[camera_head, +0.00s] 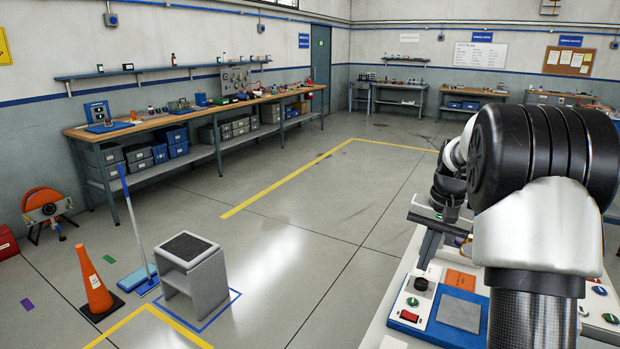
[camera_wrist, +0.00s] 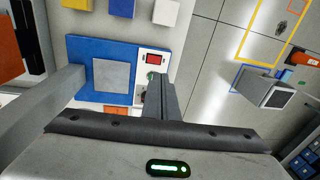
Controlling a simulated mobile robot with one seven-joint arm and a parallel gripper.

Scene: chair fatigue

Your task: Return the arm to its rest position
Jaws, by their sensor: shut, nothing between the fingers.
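My arm, white with black joints, rises at the right of the head view and bends over a panel bench. My gripper (camera_head: 425,262) points down above the bench's left part. In the wrist view, its fingers (camera_wrist: 157,80) are together with nothing between them. A blue plate with a grey square pad (camera_head: 459,314) lies on the bench below the gripper. The pad (camera_wrist: 111,76) also shows in the wrist view, left of the fingers. Whether the fingers touch the bench cannot be told. My arm hides part of the bench.
A grey chair-like block with a dark seat (camera_head: 188,247) stands in a blue floor outline. An orange cone (camera_head: 93,285) and a blue-headed mop (camera_head: 136,277) stand left of it. A long workbench (camera_head: 164,122) lines the left wall. The middle floor is clear.

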